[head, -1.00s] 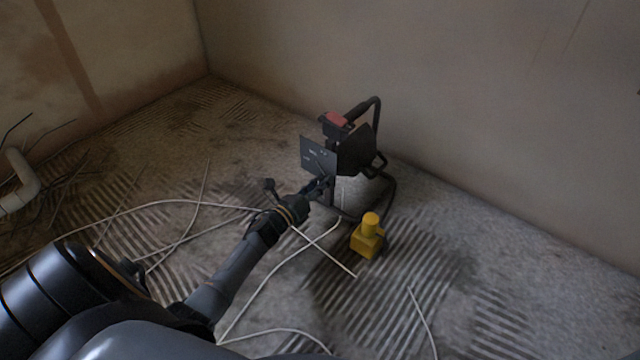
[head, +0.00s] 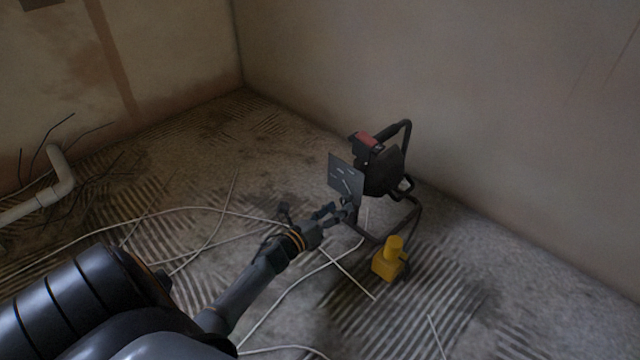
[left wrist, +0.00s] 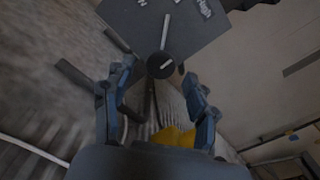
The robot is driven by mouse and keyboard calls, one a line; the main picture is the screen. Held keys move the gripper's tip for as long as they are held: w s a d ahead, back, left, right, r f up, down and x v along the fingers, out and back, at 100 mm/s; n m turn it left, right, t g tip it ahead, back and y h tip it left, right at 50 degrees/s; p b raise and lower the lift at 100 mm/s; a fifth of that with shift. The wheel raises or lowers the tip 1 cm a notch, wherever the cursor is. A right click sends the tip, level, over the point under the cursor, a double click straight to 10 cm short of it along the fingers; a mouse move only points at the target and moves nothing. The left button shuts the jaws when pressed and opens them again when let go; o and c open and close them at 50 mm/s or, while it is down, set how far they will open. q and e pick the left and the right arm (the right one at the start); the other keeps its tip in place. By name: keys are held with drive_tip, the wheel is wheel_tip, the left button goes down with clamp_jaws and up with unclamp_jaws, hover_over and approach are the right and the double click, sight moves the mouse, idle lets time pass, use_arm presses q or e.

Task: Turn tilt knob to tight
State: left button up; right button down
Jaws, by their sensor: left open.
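A dark plate (head: 345,178) with white marks stands on the near side of a black floor lamp (head: 382,172). My left gripper (head: 343,210) is at the plate's lower edge. In the left wrist view the plate (left wrist: 188,28) fills the top, with a white line and partly readable lettering. A round dark knob (left wrist: 161,66) with a pale pointer mark sits at its lower part. The left gripper (left wrist: 158,82) is open, one finger on each side of the knob; contact cannot be told. The knob is too small to make out in the head view. My right gripper is not in view.
A yellow block with a round top (head: 389,261) stands by the lamp's tube frame (head: 415,225). Pale cables (head: 205,209) cross the ridged floor. A pale pipe (head: 60,177) and dark wires are at left. Walls rise behind the lamp.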

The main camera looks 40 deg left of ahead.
use_arm(q)
drive_tip(key=s, duration=0.8)
drive_tip(key=shift+a, duration=0.4)
